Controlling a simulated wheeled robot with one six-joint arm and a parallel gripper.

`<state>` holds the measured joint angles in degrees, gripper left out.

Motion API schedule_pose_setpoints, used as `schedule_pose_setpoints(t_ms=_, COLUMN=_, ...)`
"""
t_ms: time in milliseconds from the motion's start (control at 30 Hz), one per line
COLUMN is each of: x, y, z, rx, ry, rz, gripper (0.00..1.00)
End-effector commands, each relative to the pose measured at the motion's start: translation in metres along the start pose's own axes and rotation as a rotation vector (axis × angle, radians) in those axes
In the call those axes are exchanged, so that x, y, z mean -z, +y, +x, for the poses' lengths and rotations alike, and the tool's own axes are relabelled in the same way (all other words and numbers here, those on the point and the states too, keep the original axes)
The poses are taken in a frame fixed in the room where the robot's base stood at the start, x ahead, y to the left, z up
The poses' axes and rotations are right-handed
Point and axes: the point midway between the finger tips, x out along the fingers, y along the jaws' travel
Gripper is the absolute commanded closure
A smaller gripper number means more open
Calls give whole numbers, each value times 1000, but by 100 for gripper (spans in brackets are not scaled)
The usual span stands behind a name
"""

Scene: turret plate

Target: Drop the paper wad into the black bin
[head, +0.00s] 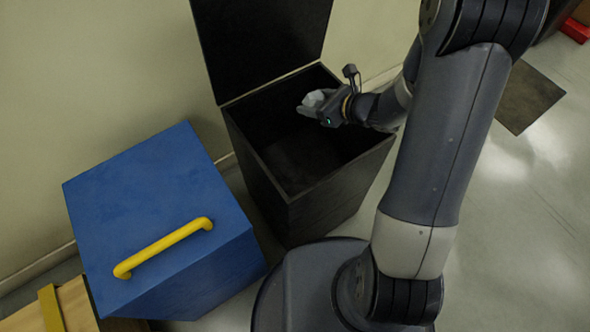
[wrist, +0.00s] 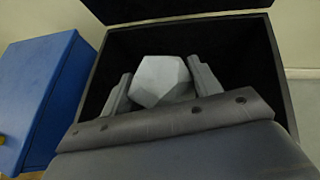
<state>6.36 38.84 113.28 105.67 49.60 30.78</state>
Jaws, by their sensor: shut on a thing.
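The paper wad (wrist: 160,80) is a pale grey, many-sided lump. My gripper (wrist: 160,88) is shut on it, with one finger on each side of it in the wrist view. In the head view the wad (head: 314,101) shows at the tip of my gripper (head: 318,106), over the opening of the black bin. The black bin (head: 335,185) stands upright with its lid (head: 262,45) raised against the wall. Its inside is dark, and the wrist view shows the bin's rim (wrist: 195,17) around the wad. How high the wad is above the bin floor is hard to tell.
A blue box (head: 150,200) with a yellow handle (head: 163,248) on its closed top stands left of the bin. A wooden piece (head: 75,305) with a yellow strip is at the lower left. A dark mat (head: 527,97) lies on the floor at right.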

Motion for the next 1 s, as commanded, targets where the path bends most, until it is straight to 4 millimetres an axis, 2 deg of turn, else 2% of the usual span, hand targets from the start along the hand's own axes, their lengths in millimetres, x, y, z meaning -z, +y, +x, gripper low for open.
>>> schedule_pose_setpoints(t_ms=267, x=13, y=3, z=8, rx=-17, ry=4, rz=-8, gripper=62)
schedule_pose_setpoints(t_ms=700, x=54, y=3, z=31, rx=-16, ry=3, rz=-8, gripper=62)
schedule_pose_setpoints(t_ms=1000, x=57, y=2, z=32, rx=-15, ry=2, rz=-8, gripper=62)
